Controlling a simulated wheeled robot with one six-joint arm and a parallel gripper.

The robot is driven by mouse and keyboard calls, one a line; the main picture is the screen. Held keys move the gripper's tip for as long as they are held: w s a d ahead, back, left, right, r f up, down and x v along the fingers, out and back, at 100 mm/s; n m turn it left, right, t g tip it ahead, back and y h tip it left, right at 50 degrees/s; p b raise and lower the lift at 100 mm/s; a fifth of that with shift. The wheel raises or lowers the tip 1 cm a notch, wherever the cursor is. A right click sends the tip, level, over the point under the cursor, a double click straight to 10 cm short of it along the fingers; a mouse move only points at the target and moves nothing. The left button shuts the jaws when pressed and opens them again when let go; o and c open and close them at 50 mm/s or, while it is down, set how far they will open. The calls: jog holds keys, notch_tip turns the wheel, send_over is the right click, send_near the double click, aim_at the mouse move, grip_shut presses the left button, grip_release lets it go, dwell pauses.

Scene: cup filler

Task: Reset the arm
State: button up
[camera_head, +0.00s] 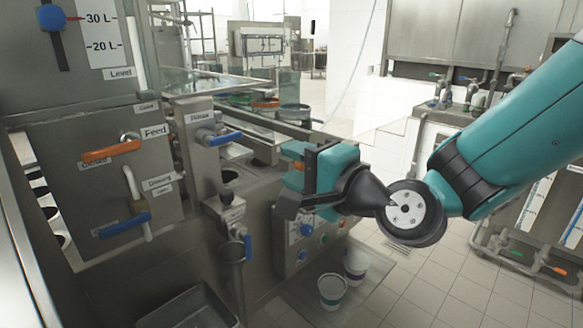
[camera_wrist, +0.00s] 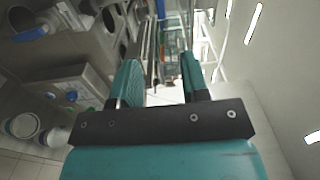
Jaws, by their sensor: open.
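My arm reaches in from the right in the head view, with teal links and a black wrist. My gripper (camera_head: 291,182) is in front of the machine's control box, its jaws toward the left. In the wrist view my gripper (camera_wrist: 162,85) shows two teal finger pads apart, with nothing between them. The gripper appears clear of the machine, though its exact distance cannot be told. The arm hides part of the control box and the floor behind it.
The steel filling machine has an orange Feed handle (camera_head: 110,151), a blue Dosing handle (camera_head: 125,224) and a blue Release handle (camera_head: 222,139). Two white cups, one nearer (camera_head: 332,291) and one behind (camera_head: 356,266), stand low by the machine. Tiled floor (camera_head: 450,285) at right is open.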

jog(key=shift+d, duration=0.15)
jog(key=s+d+f+n+g+h+p, duration=0.1)
jog(key=s+d+n+g+h, duration=0.3)
jog(key=s+d+n+g, duration=0.2)
jog(key=s+d+f+n+g+h+p, duration=0.2)
jog(key=s+d+n+g+h, duration=0.2)
jog(key=s+d+n+g, duration=0.3)
jog(key=s+n, duration=0.3)
jog(key=s, duration=0.4)
